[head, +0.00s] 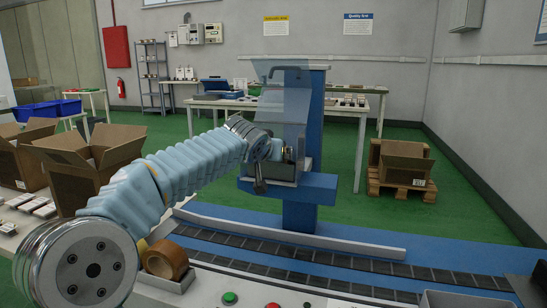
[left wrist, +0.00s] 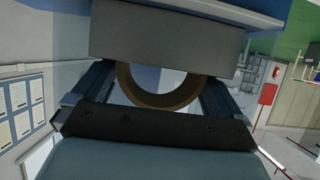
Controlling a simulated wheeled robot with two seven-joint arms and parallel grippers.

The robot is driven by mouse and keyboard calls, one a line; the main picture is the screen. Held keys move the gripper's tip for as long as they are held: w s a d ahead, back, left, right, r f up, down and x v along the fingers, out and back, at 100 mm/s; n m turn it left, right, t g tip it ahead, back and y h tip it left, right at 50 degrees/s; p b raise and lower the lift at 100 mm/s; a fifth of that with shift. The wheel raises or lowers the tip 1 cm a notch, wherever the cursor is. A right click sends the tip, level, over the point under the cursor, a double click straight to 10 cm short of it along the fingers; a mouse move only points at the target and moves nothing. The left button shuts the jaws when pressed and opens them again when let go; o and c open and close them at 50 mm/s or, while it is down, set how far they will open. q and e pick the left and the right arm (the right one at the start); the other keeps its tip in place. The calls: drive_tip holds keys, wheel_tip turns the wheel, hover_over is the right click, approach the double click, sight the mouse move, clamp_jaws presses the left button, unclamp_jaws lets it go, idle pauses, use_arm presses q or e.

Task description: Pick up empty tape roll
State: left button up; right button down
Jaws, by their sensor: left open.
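My left gripper (head: 268,166) reaches from the left to the blue machine (head: 300,210) and is at its grey holder. In the left wrist view, the dark fingers of my left gripper (left wrist: 153,88) stand apart on both sides of a thin brown ring, the empty tape roll (left wrist: 150,103). A grey block (left wrist: 165,42) hides the ring's upper part. I cannot tell whether the fingers touch it. In the head view, a small brownish part of the roll (head: 288,154) shows beside the gripper. My right gripper is not in view.
A thicker brown tape roll (head: 165,259) sits in a grey holder at the front, close to my left arm. A clear shield (head: 283,105) hangs above the gripper. A conveyor (head: 290,252) runs below. Open cardboard boxes (head: 95,165) stand at left.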

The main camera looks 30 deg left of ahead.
use_arm(q)
drive_tip(key=shift+c, duration=0.3)
drive_tip(key=c, duration=0.6)
